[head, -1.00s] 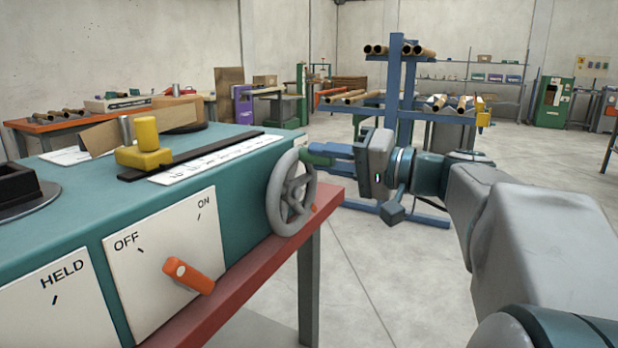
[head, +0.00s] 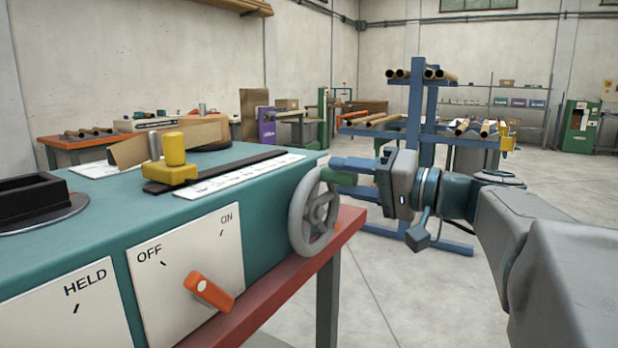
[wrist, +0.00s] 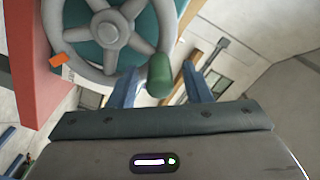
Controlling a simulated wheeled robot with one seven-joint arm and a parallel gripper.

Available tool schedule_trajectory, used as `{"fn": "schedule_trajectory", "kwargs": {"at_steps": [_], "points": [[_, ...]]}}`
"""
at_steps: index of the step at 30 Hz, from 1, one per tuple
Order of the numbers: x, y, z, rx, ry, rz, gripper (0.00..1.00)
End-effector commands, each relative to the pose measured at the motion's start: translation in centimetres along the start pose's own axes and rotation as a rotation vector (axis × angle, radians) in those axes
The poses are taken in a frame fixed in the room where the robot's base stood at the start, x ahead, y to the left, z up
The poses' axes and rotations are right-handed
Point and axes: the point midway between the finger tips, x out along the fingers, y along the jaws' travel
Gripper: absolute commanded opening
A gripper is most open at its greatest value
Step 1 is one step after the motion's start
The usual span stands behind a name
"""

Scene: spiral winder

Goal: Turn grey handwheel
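The grey handwheel (head: 297,222) is on the right end of the teal machine (head: 265,205). In the wrist view the spoked handwheel (wrist: 110,30) fills the top. Its green handle (wrist: 160,75) stands out from the rim at the lower right; in the head view the handle (head: 340,178) is partly hidden by a finger. My gripper (wrist: 160,88) is open, with one blue finger on each side of the handle and a visible gap to each. In the head view my gripper (head: 352,177) reaches in from the right at the wheel's upper right side.
An orange lever (head: 208,290) is on the OFF/ON panel (head: 190,255), left of the wheel. The red bench edge (head: 335,235) runs below the wheel. A blue rack (head: 415,115) with cardboard tubes stands behind my arm. The floor to the right is open.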

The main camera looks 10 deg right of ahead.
Motion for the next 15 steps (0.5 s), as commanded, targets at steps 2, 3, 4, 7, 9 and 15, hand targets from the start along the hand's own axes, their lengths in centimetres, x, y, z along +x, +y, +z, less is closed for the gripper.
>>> {"fn": "schedule_trajectory", "kwargs": {"at_steps": [2, 3, 4, 7, 9, 15], "points": [[0.0, 0.0, 0.0, 0.0, 0.0, 0.0, 0.44], [-0.1, 0.0, 0.0, 0.001, 0.0, 0.0, 0.44], [-0.3, 0.0, 0.0, 0.001, 0.0, 0.0, 0.44], [-1.2, -0.1, -0.1, 0.001, 0.001, 0.001, 0.44], [-2.4, -0.2, -0.1, 0.001, 0.001, 0.001, 0.44], [-7.0, -0.2, -0.2, 0.001, 0.004, 0.002, 0.44]]}}
